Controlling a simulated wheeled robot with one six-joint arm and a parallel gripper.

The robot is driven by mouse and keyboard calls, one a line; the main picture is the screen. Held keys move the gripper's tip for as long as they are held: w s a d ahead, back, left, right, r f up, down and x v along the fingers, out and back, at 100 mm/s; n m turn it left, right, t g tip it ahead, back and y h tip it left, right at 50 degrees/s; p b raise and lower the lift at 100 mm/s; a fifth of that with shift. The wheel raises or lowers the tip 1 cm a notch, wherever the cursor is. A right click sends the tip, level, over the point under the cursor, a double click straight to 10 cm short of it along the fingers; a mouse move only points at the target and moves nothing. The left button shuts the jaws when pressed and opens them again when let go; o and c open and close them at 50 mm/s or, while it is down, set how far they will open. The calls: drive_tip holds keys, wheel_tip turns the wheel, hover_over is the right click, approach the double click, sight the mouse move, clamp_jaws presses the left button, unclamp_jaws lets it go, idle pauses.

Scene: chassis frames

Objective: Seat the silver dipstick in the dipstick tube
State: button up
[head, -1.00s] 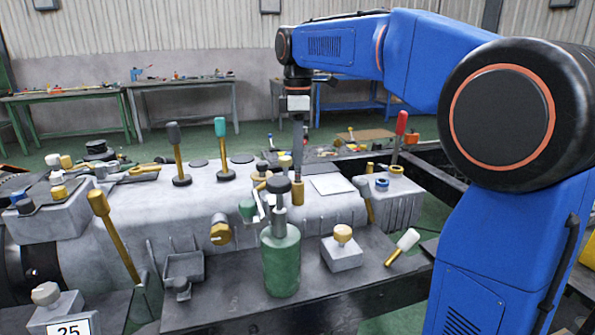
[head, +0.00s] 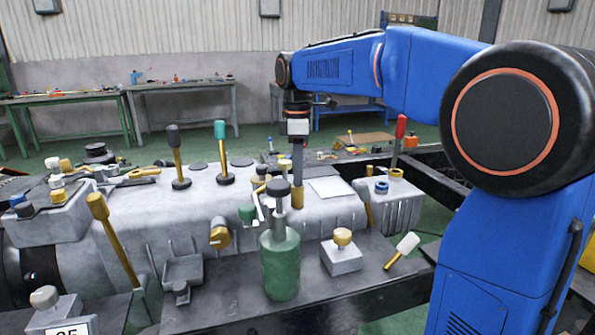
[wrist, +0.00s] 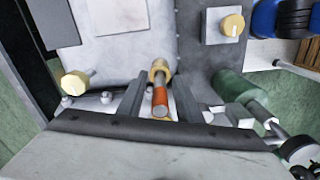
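My gripper (head: 298,177) points straight down over the engine's grey top, behind the green can. In the wrist view its two fingers (wrist: 160,98) stand apart, on either side of a short rod with an orange band and a greyish end (wrist: 160,103). A narrow gap shows on both sides of this rod. A gold collar (wrist: 159,68) lies in line with the rod, just beyond the fingertips. The rod and collar look like the dipstick and its tube, but I cannot tell for sure. The silver part of the dipstick is not clearly visible.
The green can (head: 281,265) with a black-topped plunger (head: 278,188) stands in front of my gripper. A grey block with a cream knob (head: 342,257) sits right of it. Levers (head: 222,150) rise to the left, and a red-handled one (head: 400,127) to the right.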

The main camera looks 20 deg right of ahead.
drive_tip(key=shift+r, duration=0.15)
wheel_tip(320, 180, up, 12)
drive_tip(key=s+d+f+m+t, duration=0.2)
drive_tip(key=s+f+m, duration=0.5)
drive_tip(key=s+f, duration=0.7)
drive_tip(key=s+d+f+m+t, duration=0.2)
drive_tip(key=s+d+f+m, duration=0.3)
drive_tip(key=s+f, duration=1)
drive_tip(key=s+m, duration=0.2)
drive_tip(key=m, duration=0.1)
drive_tip(key=shift+t, duration=0.4)
drive_tip(key=shift+r, duration=0.1)
